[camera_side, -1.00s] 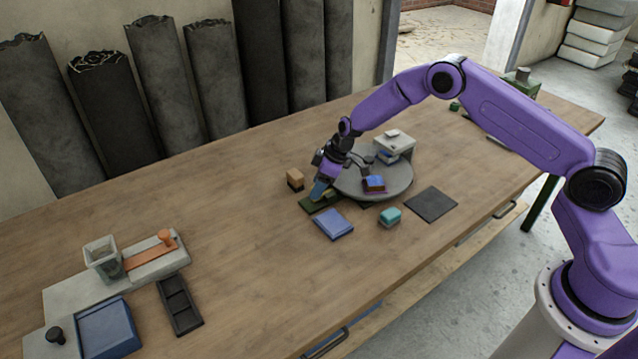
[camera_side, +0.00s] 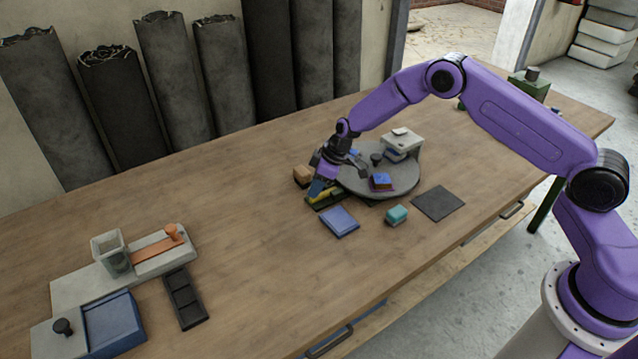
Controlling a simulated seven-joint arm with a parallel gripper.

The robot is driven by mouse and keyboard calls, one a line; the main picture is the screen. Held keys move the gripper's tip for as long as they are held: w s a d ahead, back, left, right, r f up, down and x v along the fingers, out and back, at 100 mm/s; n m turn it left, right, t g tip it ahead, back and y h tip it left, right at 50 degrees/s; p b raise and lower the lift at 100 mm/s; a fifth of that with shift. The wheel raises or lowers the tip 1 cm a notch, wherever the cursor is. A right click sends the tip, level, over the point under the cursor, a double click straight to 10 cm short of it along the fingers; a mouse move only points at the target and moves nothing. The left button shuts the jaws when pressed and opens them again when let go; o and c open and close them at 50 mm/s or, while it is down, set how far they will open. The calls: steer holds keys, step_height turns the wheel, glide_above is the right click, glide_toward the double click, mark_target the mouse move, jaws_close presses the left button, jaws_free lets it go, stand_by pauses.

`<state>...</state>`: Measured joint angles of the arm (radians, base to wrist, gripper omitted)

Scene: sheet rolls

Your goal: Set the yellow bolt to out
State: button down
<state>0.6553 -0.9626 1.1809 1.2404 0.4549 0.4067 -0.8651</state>
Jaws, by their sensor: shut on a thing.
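The yellow bolt (camera_side: 328,197) shows as a small yellow strip on a low dark green base near the front left of the round grey turntable. My gripper (camera_side: 318,188) points down at the bolt's left part and is shut on it. The blue fingertips hide the grasped part of the bolt, so its exact position along the base is hard to tell.
The turntable (camera_side: 405,179) carries a grey box (camera_side: 403,141) and a blue block (camera_side: 382,180). A tan block (camera_side: 302,174), blue tray (camera_side: 340,221), teal block (camera_side: 397,214) and black mat (camera_side: 438,203) lie close by. The table's middle left is clear.

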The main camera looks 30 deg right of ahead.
steer(key=c, duration=0.8)
jaws_free()
steer(key=shift+a, duration=0.35)
steer(key=shift+d, duration=0.1)
steer(key=shift+s+d+r, duration=0.1)
steer(key=shift+d+r, duration=0.05)
steer(key=shift+r, duration=0.25)
steer(key=v, duration=1.6)
steer(key=shift+r, duration=0.25)
steer(key=shift+s, duration=0.1)
